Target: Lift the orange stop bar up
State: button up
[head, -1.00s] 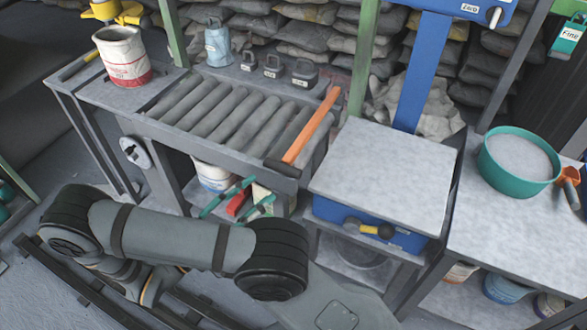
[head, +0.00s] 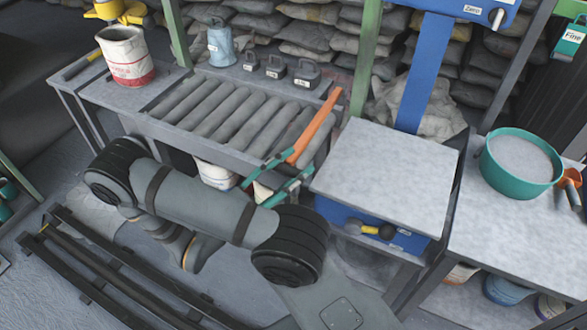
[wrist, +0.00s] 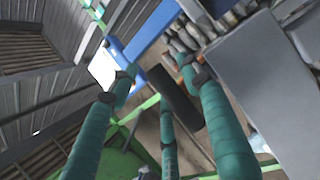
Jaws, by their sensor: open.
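The orange stop bar (head: 317,126) lies slantwise across the right end of the roller conveyor, its near end at the conveyor's front edge. My gripper (head: 300,162) has teal fingers, spread apart and empty. In the head view the fingertips overlap the bar's near end, one on each side of it; I cannot tell whether they touch it. In the wrist view the gripper (wrist: 163,80) is open, with a dark roller-like shape between the fingers. Only a small orange patch shows there by the fingertips, and I cannot tell if it is the bar.
The roller conveyor (head: 205,112) has several grey weights (head: 275,66) behind it. A blue scale with a pale top plate (head: 385,165) stands close right of my gripper. A teal bowl of powder (head: 520,160) is farther right. A white and red bucket (head: 126,58) stands at left.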

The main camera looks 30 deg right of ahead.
jog(key=shift+c, duration=0.9)
grip_shut()
